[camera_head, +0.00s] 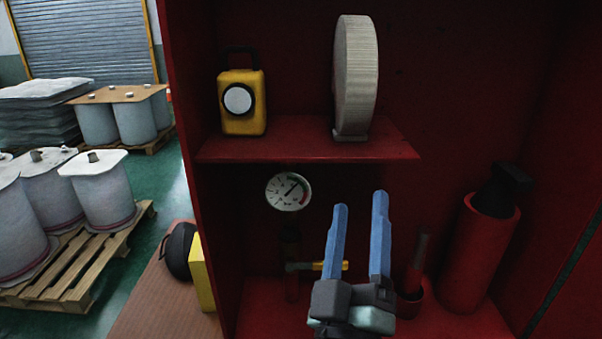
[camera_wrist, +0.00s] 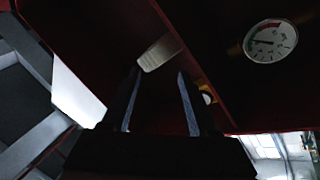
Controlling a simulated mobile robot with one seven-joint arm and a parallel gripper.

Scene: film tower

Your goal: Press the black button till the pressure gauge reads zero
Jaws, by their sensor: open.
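The pressure gauge (camera_head: 288,191) is a round white dial below the shelf inside the red cabinet. Its needle points to the upper right, near a red band; the numbers are too small to read. The gauge also shows at the upper right of the wrist view (camera_wrist: 270,41). A dark upright fitting (camera_head: 291,268) with a brass side piece (camera_head: 330,266) stands below it. I cannot make out the black button in either view. My gripper (camera_head: 360,199) has two blue fingers, spread apart and empty, right of the gauge and below the shelf. Its fingers also show in the wrist view (camera_wrist: 160,74).
The red shelf (camera_head: 300,152) above holds a yellow lamp (camera_head: 243,103) and a pale round coil (camera_head: 356,75). A red cylinder with a black top (camera_head: 478,250) stands at right. Outside, left, are drums on a pallet (camera_head: 80,270) and green floor.

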